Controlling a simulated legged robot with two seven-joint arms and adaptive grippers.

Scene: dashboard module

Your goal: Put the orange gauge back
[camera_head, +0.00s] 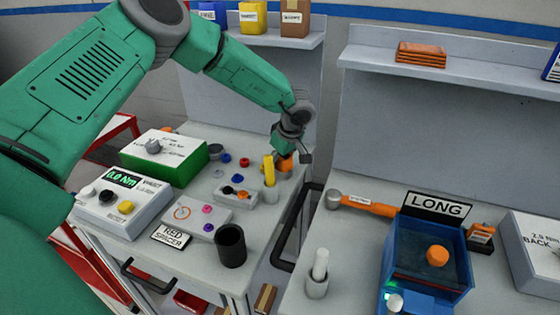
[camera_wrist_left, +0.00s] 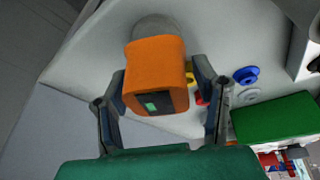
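The orange gauge (camera_wrist_left: 156,75) is a rounded orange block with a small dark-framed green display. In the left wrist view it sits between the fingers of my left gripper (camera_wrist_left: 160,92), whose pads appear to press on both sides. In the head view my left gripper (camera_head: 287,152) points down at the back right of the left cart, and the gauge (camera_head: 285,163) shows partly below it, behind a yellow-handled tool (camera_head: 268,172). A grey round piece (camera_wrist_left: 155,27) lies just beyond the gauge in the wrist view. I cannot tell whether they touch. My right gripper is out of view.
The left cart holds a green box (camera_head: 165,152), a torque readout (camera_head: 122,205), a black cup (camera_head: 231,245) and small coloured parts.

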